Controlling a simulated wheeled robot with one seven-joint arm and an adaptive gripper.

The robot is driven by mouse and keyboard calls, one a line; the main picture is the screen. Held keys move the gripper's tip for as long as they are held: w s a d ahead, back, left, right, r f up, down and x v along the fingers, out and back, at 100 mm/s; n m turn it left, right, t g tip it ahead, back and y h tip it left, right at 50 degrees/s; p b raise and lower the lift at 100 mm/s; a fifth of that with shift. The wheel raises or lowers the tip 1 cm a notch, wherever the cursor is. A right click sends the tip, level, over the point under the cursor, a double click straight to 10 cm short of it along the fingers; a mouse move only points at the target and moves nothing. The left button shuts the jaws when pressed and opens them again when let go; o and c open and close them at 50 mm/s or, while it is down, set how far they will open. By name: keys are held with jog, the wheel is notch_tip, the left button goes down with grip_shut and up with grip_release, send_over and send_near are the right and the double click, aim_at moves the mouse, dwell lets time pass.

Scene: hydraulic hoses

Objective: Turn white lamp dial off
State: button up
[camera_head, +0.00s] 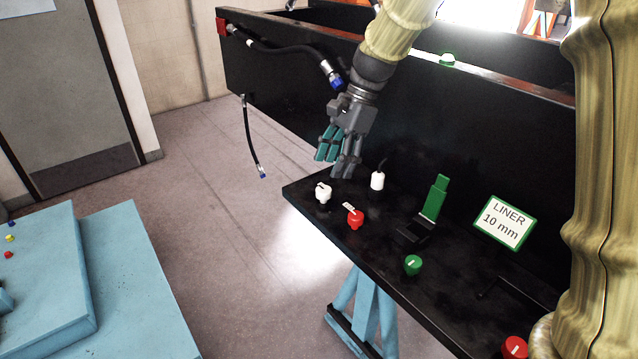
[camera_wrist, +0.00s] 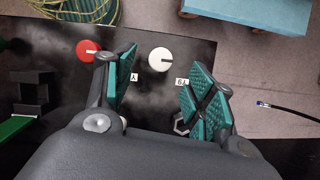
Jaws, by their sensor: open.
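The white dial (camera_head: 323,192) sits at the left end of the black panel (camera_head: 385,262). In the wrist view the white dial (camera_wrist: 160,58) lies ahead of the fingertips, between them, and its dark mark points right. My gripper (camera_head: 339,158) is above the panel's left end, near the white dial and apart from it. In the wrist view my gripper (camera_wrist: 163,85) is open, with nothing between its green pads.
A red dial (camera_head: 355,218) is close beside the white one. A green lever (camera_head: 436,199), a green dial (camera_head: 413,265) and another red dial (camera_head: 515,347) are farther right. A hose (camera_head: 252,138) hangs left.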

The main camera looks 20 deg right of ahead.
aim_at(325, 189)
jog(key=x, duration=0.6)
jog(key=shift+s+d+p, duration=0.1)
jog(key=shift+d+p, duration=0.05)
jog(key=shift+p, duration=0.15)
jog(key=shift+f, duration=0.55)
